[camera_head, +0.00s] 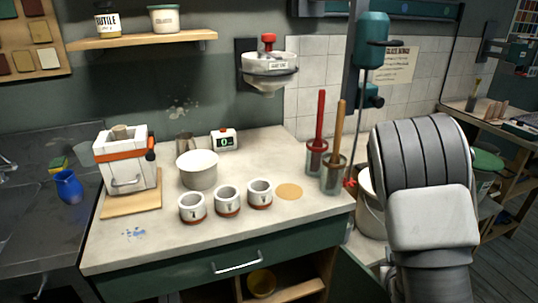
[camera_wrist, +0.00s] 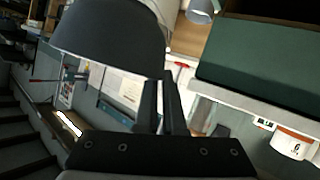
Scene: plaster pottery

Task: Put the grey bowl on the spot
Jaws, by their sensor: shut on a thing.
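The grey bowl (camera_wrist: 108,32) is dark and large at the upper left of the wrist view, cut off by no edge but the top. My gripper (camera_wrist: 163,88) is shut on it, with the two dark fingers close together at its right side. In the head view my arm fills the right side, and neither my gripper nor the bowl can be made out there. The spot (camera_head: 289,191) is a flat tan disc on the worktop, bare, to the right of the small cups.
On the worktop (camera_head: 240,165) stand several small cups (camera_head: 227,202), a white tub (camera_head: 197,170), a timer (camera_head: 223,140), an orange-banded container (camera_head: 125,158) and two jars with tools (camera_head: 334,176). A dispenser (camera_head: 268,72) hangs above. An open door is below the right edge.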

